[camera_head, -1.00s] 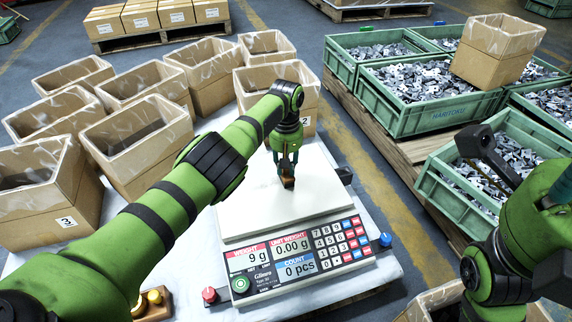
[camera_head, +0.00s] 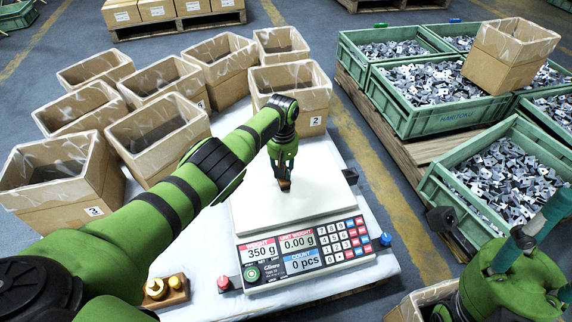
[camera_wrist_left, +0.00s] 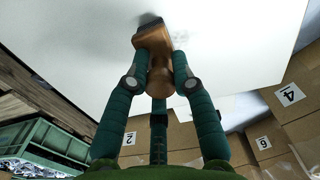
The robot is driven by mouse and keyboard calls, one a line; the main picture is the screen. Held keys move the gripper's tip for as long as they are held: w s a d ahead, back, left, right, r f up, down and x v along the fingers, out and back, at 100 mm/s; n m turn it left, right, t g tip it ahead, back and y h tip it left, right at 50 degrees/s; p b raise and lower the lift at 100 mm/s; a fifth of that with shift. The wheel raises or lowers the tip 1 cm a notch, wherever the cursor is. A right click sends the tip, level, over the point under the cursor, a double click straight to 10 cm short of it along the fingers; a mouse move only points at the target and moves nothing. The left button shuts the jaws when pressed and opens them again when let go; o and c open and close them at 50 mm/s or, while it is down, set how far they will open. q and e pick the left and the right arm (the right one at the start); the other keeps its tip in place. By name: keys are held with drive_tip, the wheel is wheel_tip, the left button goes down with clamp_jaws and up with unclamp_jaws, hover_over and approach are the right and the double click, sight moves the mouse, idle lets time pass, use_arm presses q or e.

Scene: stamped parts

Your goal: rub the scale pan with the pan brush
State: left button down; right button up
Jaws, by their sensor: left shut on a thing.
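My left gripper (camera_head: 283,172) is shut on the wooden pan brush (camera_head: 284,184) and points down over the scale pan. In the left wrist view the brush (camera_wrist_left: 155,42) sits between the two fingers, with its dark bristles at the pan surface. The white scale pan (camera_head: 320,205) is flat on the counting scale (camera_head: 305,252), whose display reads 350 g. Faint grey smudges show on the pan near the brush in the wrist view. My right arm is at the lower right; its gripper (camera_head: 522,240) is partly visible, and its opening is unclear.
Open cardboard boxes (camera_head: 160,140) crowd the table's left and back. Green crates of metal parts (camera_head: 430,110) stand on a pallet to the right. A block with brass weights (camera_head: 165,291) lies front left. Red (camera_head: 223,283) and blue (camera_head: 385,239) knobs flank the scale.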

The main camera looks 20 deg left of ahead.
use_arm(q)
drive_tip(key=shift+s+a+p, duration=0.85)
drive_tip(key=shift+a+p, duration=0.2)
drive_tip(key=shift+p, duration=0.45)
drive_tip(key=shift+s+a+f, duration=0.15)
drive_tip(key=shift+s+a, duration=0.05)
drive_tip(key=a+p, duration=0.1)
drive_tip(key=s+p, duration=0.1)
drive_tip(key=p, duration=0.1)
drive_tip(key=shift+s+a, duration=0.2)
drive_tip(key=shift+a, duration=0.2)
drive_tip(key=shift+s+a+p, duration=0.25)
drive_tip(key=shift+a+p, duration=0.05)
drive_tip(key=shift+s+a, duration=0.1)
drive_tip(key=shift+a, duration=0.1)
wheel_tip(320, 180, up, 6)
drive_tip(key=p, duration=0.6)
drive_tip(key=shift+d, duration=0.1)
